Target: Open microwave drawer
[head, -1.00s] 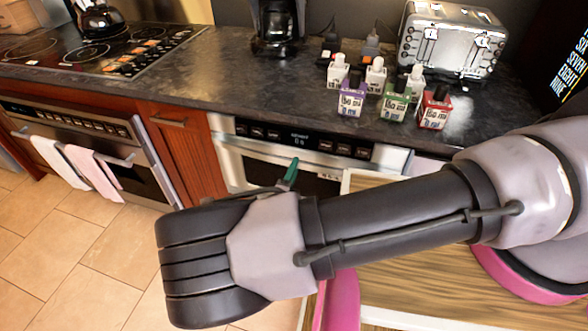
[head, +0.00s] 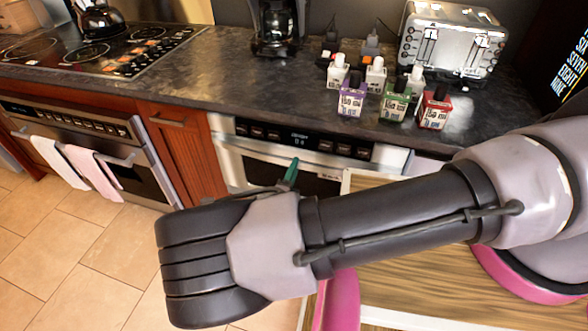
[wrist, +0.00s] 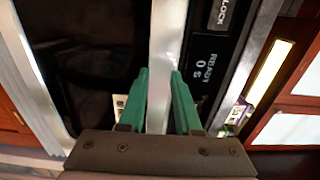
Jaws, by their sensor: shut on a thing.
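The microwave drawer (head: 232,166) is built in under the dark counter, with a pale metal front, a dark window and a black control panel (head: 300,140) above. In the wrist view its dark glass (wrist: 85,70) is at the left and the panel reading "READY" (wrist: 203,65) at the right. A pale metal handle bar (wrist: 165,35) runs between the two green fingers of my gripper (wrist: 160,75), which is shut on it. In the head view a green fingertip (head: 292,171) shows at the drawer front; my arm hides much of the front. I see no clear gap at the drawer.
An oven (head: 95,150) with two towels and a wood cabinet (head: 185,150) stand left. Several small bottles (head: 395,100), a toaster (head: 450,40) and a coffee maker (head: 278,25) stand on the counter (head: 215,75). A wood-grain surface (head: 440,245) lies at right. Tiled floor (head: 70,250) is clear at lower left.

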